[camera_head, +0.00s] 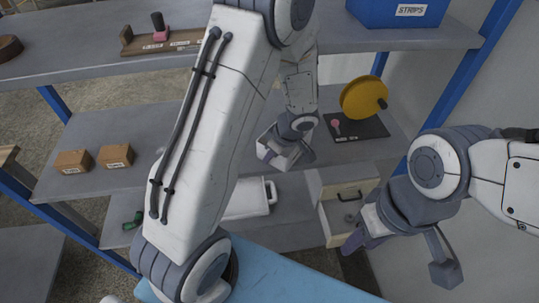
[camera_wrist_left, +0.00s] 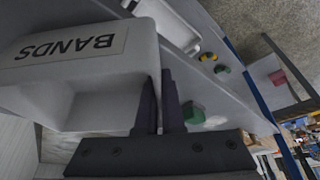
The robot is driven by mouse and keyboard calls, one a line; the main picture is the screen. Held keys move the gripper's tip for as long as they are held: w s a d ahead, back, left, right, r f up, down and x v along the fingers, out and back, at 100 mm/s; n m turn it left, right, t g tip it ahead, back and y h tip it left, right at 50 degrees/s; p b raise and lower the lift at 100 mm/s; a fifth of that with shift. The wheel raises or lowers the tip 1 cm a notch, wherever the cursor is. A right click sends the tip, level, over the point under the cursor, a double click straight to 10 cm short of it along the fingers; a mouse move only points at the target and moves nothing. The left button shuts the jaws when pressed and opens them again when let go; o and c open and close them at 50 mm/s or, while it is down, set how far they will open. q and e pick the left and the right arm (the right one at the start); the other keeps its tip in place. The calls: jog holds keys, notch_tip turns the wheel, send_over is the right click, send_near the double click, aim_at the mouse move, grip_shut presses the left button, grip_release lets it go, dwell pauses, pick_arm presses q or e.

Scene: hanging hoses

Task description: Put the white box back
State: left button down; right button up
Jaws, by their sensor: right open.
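A white box (camera_wrist_left: 110,85) with an upside-down BANDS label (camera_wrist_left: 70,47) fills the left of the left wrist view, very close to the camera. My left gripper (camera_wrist_left: 160,100) has its dark fingers close together at the box's edge, and they appear shut on its wall. My right gripper (camera_head: 362,232) is open and empty, in front of the drawer unit at right.
A white handled container (camera_head: 247,200) is on the lower shelf, beside a cream drawer unit (camera_head: 333,185). The middle shelf holds wooden blocks (camera_head: 115,155), a black plate (camera_head: 355,127) and a yellow disc (camera_head: 363,97). A blue STRIPS box (camera_head: 400,12) is on the upper shelf. Blue posts (camera_head: 490,40) frame the rack.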

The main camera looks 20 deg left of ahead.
pick_arm(q)
jog(key=shift+f, duration=0.15)
jog(key=shift+f+b, duration=0.15)
jog(key=shift+b, duration=0.15)
jog(key=c, duration=1)
grip_release()
jog(key=shift+c, duration=0.2)
